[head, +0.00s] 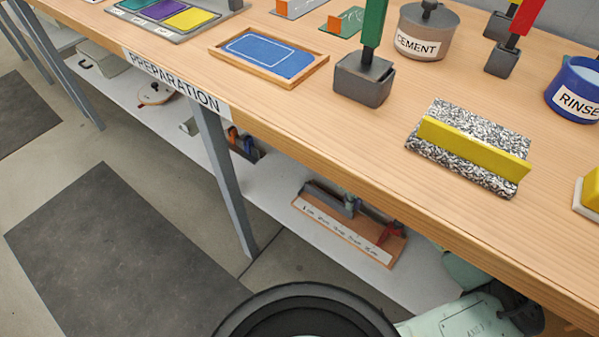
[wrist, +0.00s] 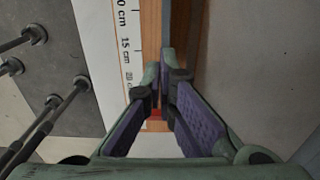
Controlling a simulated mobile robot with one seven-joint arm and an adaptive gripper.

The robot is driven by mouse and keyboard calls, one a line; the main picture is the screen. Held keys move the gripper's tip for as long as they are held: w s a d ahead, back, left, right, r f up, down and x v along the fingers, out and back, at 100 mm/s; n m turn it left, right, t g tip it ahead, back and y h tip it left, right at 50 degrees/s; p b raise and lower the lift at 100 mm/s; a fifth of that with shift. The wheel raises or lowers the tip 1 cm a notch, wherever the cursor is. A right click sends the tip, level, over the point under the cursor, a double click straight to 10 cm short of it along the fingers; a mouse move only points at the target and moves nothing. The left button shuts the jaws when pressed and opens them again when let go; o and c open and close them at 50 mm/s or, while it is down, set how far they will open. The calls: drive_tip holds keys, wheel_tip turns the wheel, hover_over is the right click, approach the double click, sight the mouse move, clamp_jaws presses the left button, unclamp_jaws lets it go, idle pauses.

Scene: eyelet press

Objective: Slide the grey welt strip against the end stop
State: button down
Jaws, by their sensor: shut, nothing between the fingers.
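In the wrist view, my gripper (wrist: 165,76) is shut and empty, its green fingers with purple pads reaching over a wooden board (wrist: 151,20). A thin grey strip (wrist: 166,25) runs lengthwise along the board and ends close by my fingertips; I cannot tell whether they touch it. A red piece (wrist: 156,113), apparently the end stop, shows partly between the fingers. In the head view, the board (head: 345,232) lies on the lower shelf, with a red piece (head: 392,232) near its right end. I cannot make out my gripper clearly there.
A white scale (wrist: 127,45) marked in centimetres runs along the board. The benchtop (head: 300,130) overhangs the shelf (head: 275,200). A table leg (head: 225,180) stands left of the board. A cement pot (head: 425,40), blue tray (head: 268,55) and yellow-ridged block (head: 470,148) sit on top.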

drive_tip(key=w+a, duration=0.3)
drive_tip(key=a, duration=0.1)
drive_tip(key=w+a+b, duration=0.1)
drive_tip(key=w+a, duration=0.2)
drive_tip(key=a, duration=0.2)
drive_tip(key=w+a+b, duration=0.1)
drive_tip(key=w+a, duration=0.2)
drive_tip(key=a, duration=0.1)
drive_tip(key=shift+w+a, duration=0.2)
drive_tip(key=shift+a, duration=0.2)
